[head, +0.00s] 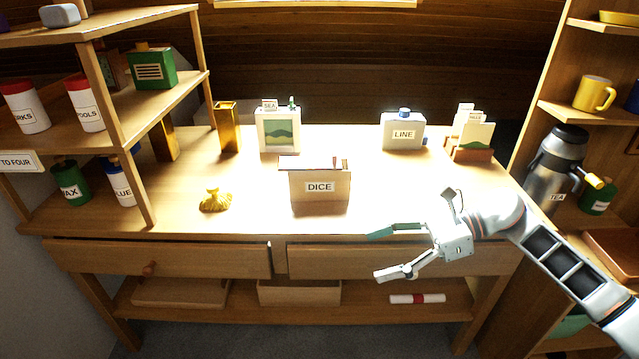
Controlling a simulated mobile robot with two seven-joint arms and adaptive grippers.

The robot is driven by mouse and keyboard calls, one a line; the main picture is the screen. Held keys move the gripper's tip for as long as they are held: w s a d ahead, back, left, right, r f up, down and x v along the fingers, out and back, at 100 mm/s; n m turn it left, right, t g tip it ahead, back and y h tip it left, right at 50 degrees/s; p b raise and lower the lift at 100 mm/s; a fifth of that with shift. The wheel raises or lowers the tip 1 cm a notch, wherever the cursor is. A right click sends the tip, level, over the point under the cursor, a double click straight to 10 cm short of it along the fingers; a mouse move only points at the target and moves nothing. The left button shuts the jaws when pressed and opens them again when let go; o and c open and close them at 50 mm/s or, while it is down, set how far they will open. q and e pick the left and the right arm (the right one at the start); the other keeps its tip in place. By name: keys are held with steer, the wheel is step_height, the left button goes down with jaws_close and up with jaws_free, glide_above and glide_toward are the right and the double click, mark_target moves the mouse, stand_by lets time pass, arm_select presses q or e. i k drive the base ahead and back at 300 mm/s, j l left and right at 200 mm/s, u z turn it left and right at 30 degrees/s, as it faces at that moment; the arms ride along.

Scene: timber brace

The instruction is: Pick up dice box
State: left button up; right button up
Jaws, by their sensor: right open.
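The dice box (320,187) is a small tan box with a white label reading DICE. It stands upright on the middle of the wooden table, toward the front. My right gripper (384,255) comes in from the right and hangs in front of the table's front edge. It is to the right of the dice box, nearer to me, and apart from it. Its two fingers are spread and nothing is between them. My left gripper is not in view.
A yellow knotted object (215,201) lies left of the dice box. Shelves flank the table (420,182) on both sides. The tabletop right of the dice box is clear.

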mark_target(304, 186)
steer(key=i, duration=0.95)
